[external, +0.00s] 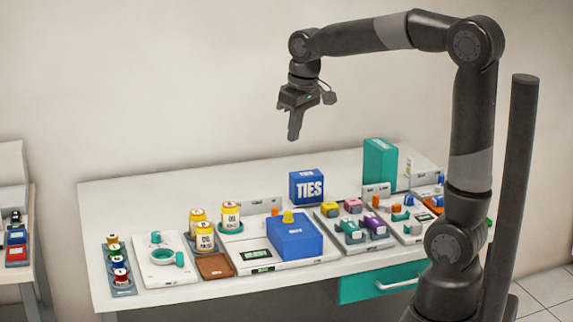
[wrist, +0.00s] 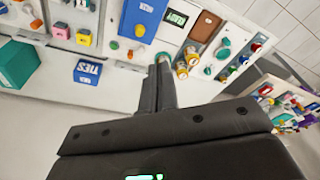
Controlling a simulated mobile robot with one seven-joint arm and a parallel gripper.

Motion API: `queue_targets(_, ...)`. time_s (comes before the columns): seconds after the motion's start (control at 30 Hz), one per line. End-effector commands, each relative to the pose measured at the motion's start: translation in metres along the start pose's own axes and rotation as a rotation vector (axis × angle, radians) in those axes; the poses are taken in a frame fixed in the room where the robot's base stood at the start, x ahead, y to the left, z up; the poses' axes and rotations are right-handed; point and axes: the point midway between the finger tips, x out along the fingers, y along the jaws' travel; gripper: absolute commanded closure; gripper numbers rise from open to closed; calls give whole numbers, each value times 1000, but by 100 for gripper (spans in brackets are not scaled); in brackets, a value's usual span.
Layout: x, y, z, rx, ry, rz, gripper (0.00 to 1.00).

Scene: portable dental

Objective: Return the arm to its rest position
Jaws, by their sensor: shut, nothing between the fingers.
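My gripper (external: 295,124) hangs from my raised arm, high above the back part of the white table (external: 135,190). It points down and its fingers are together, with nothing between them. In the wrist view my gripper (wrist: 163,75) shows its closed fingers in the middle, with the table top (wrist: 125,85) far below. The blue TIES box (external: 306,187) stands on the table below and a little right of my gripper, well apart from it. The TIES box also shows in the wrist view (wrist: 88,71).
A blue box with a yellow knob (external: 295,240), yellow-labelled jars (external: 205,237), a brown tray (external: 215,266) and a teal box (external: 380,162) stand on the table. Several small coloured parts sit at the right. Another table (external: 15,195) is at far left. The air around my gripper is clear.

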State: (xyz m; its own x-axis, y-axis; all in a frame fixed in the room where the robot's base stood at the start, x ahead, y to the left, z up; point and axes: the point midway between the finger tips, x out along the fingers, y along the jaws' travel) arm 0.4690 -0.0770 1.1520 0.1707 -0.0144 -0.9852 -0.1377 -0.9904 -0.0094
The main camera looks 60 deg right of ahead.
Motion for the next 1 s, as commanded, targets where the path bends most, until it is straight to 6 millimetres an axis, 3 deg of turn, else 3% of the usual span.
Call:
queue_targets(0.27, -20, -28, 78, -56, 128, -11, 100)
queue_targets(0.6, -11, -47, 164, -116, 271, -29, 100)
queue_targets(0.77, -4, -50, 184, -130, 307, -34, 100)
queue_targets(1.0, -1, -51, 191, -134, 319, -36, 82)
